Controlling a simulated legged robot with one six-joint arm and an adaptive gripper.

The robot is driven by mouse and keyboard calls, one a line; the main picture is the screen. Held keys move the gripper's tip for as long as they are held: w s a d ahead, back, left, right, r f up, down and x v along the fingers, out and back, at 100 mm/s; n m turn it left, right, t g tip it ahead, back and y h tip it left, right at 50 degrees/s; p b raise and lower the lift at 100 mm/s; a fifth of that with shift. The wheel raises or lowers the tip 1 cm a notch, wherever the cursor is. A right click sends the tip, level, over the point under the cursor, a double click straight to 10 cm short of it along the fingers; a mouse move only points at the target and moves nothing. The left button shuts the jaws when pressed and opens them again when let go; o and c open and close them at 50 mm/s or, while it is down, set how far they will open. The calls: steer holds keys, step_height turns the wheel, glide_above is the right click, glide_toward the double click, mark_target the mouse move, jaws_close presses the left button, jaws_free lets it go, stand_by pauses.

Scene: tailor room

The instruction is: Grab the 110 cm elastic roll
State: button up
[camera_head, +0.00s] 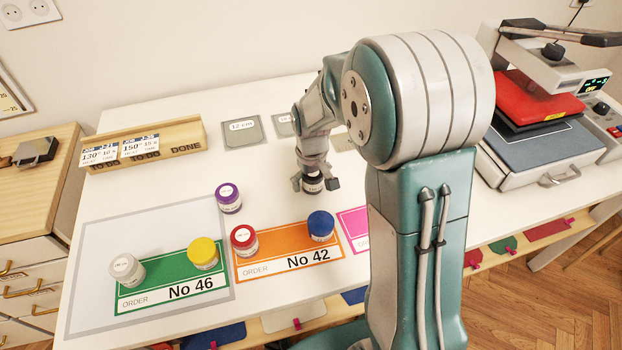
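My gripper (314,184) points down over the back middle of the table, its fingers on either side of a black-topped roll (313,186). I cannot tell whether the fingers press on it or whether it touches the table. Other rolls stand on the table: a purple one (229,198) behind the order cards, a white one (127,269) and a yellow one (203,253) at the green No 46 card (158,299), a red one (244,241) and a blue one (320,226) at the orange No 42 card (262,271). Their small length labels are too small to read surely.
A wooden job rack (146,147) stands back left. A grey plate marked 12 cm (242,131) lies at the back. A pink card (355,230) is partly hidden by my arm. A heat press (540,130) stands at the right. Free table shows between the rack and the rolls.

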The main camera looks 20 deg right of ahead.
steer(key=c, duration=0.9)
steer(key=shift+d, duration=0.35)
steer(key=shift+r, duration=0.1)
